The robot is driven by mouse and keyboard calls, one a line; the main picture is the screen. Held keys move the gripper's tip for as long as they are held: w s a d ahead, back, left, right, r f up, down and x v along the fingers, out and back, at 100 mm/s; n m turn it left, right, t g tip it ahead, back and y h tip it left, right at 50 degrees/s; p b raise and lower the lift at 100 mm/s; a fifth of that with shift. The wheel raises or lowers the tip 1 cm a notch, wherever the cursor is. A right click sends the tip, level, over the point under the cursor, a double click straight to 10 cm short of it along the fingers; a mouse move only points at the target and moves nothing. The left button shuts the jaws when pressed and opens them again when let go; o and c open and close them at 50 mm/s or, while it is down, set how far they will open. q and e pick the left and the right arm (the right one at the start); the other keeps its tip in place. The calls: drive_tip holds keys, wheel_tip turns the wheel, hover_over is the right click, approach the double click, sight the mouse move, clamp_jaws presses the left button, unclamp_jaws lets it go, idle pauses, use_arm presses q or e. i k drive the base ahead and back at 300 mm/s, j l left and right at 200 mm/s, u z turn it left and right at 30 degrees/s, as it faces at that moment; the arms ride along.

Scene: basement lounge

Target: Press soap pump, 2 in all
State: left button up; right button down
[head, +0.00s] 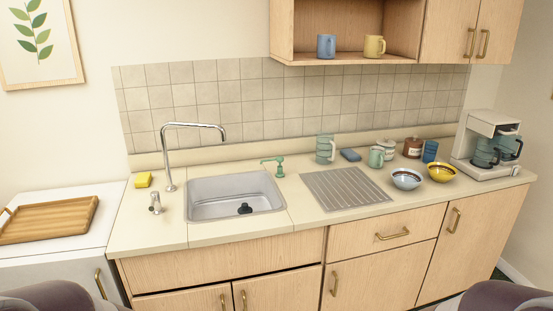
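A green soap pump (279,167) stands upright on the counter, just behind the right back corner of the sink. Its nozzle points left, toward the sink. Nothing touches it. Neither of my grippers shows in the head view.
The sink (203,215) has a dark plug in it and a tall chrome faucet (169,160) at its left. A ribbed drainboard (345,189) lies to the right.

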sight(279, 159)
drive_tip(key=i+l+u, duration=0.15)
drive_tip(key=i, duration=0.4)
drive_tip(key=i+l+u, duration=0.1)
drive_tip(key=i, duration=0.45)
drive_tip(key=i+l+u, duration=0.15)
drive_tip(key=i+l, duration=0.15)
drive_tip(key=i, duration=0.2)
drive_tip(key=i+l+u, duration=0.1)
drive_tip(key=i+l, duration=0.15)
drive_tip(key=i, duration=0.3)
